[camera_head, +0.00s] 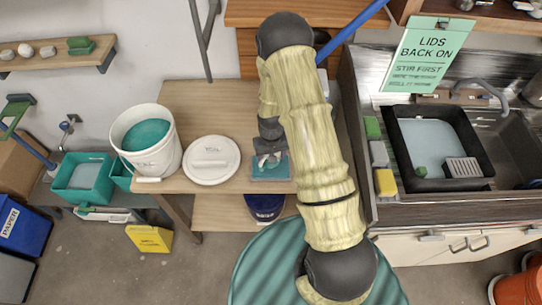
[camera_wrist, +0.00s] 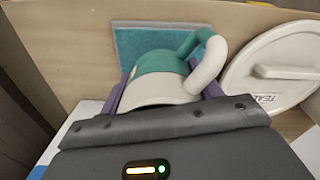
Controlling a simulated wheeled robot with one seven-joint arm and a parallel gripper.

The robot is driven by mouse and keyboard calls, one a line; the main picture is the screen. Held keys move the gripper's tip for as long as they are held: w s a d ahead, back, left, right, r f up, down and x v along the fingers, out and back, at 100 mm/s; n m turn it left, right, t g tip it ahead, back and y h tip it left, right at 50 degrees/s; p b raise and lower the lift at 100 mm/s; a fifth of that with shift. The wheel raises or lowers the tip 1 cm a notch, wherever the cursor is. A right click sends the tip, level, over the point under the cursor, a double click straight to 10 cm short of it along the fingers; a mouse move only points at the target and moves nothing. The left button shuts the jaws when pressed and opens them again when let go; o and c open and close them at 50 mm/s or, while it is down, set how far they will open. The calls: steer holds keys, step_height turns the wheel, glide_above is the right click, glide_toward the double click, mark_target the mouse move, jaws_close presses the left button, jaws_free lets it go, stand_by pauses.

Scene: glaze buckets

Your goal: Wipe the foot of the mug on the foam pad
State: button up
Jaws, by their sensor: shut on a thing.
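The mug (camera_wrist: 160,84) is white with a teal part and a looped handle (camera_wrist: 208,62) on its right. My gripper (camera_wrist: 167,92) is shut on the mug, with a purple finger on each side of it. The foam pad (camera_wrist: 128,40) is a flat teal square with a pale edge, lying behind the mug in the wrist view. In the head view the pad (camera_head: 272,175) lies near the table's front edge, under my gripper (camera_head: 268,157). The mug is mostly hidden there. I cannot tell whether its foot touches the pad.
A round white lid (camera_head: 212,160) lies on the wooden table (camera_head: 205,97), left of the pad. A white bucket of teal glaze (camera_head: 147,143) stands left of the lid. A sink with a black basin (camera_head: 440,150) is at the right. The table behind the lid is clear.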

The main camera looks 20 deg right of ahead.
mark_target(281, 167)
steer(key=shift+f+b, duration=0.35)
steer(key=shift+f, duration=0.5)
steer(key=shift+w+f+b, duration=0.1)
steer(key=shift+f+b, duration=0.35)
steer(key=shift+f, duration=0.1)
stand_by(0.4)
steer(key=shift+w+a, duration=0.1)
steer(key=shift+a, duration=0.8)
steer(key=shift+w+a, duration=0.3)
steer(key=shift+a, duration=0.5)
steer(key=shift+s+d+f+b, duration=0.15)
steer(key=shift+s+d, duration=0.2)
steer(key=shift+d, duration=0.8)
steer(key=shift+s+d+r+b, duration=0.1)
steer(key=shift+s+d+b, duration=0.2)
steer(key=shift+d, duration=0.85)
steer(key=shift+s+d+f+b, duration=0.1)
steer(key=shift+s+d, duration=0.3)
steer(key=shift+d, duration=0.75)
